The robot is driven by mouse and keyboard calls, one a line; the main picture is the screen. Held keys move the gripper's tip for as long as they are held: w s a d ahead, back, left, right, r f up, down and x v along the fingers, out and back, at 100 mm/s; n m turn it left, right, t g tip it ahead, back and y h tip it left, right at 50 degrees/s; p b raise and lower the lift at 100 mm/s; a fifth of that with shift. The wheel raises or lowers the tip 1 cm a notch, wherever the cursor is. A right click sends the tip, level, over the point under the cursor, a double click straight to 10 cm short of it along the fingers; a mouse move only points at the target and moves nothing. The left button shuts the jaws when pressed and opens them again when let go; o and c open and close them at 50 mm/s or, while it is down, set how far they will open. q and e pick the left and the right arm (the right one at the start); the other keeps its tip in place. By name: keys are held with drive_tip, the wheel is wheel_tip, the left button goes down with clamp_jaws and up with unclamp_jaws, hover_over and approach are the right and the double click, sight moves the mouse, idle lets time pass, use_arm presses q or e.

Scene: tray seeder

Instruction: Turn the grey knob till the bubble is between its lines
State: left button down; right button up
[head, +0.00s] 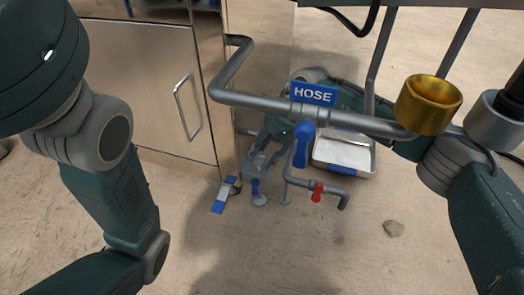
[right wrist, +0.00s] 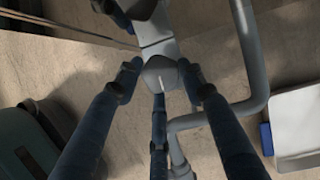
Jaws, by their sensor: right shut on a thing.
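The grey knob (right wrist: 160,73), with a pale line on its top, is in the upper middle of the right wrist view. My right gripper (right wrist: 160,84) is shut on it, with dark blue fingers to its left, right and below. In the head view my right gripper (head: 264,158) is low behind the grey pipe, near the cabinet's corner, and the knob is not clear there. I cannot make out the bubble or its lines in either view. My left arm is at the left of the head view, but its gripper is out of the picture.
A bent grey pipe (head: 262,102) with a blue HOSE sign (head: 313,93) crosses above the right gripper. A blue lever (head: 303,145), a red valve handle (head: 318,190) and a white tray (head: 345,157) are close by. A steel cabinet (head: 150,85) stands left. A brass cup (head: 428,105) is at right.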

drive_tip(key=shift+w+d+f+n, duration=0.15)
drive_tip(key=shift+d+f+n, duration=0.2)
drive_tip(key=shift+d+n, duration=0.2)
drive_tip(key=o, duration=1.1)
drive_tip(key=shift+c, duration=0.2)
drive_tip(key=shift+a+r, duration=0.2)
drive_tip(key=shift+a, duration=0.1)
drive_tip(key=v, duration=1.2)
drive_tip(key=shift+w, duration=0.2)
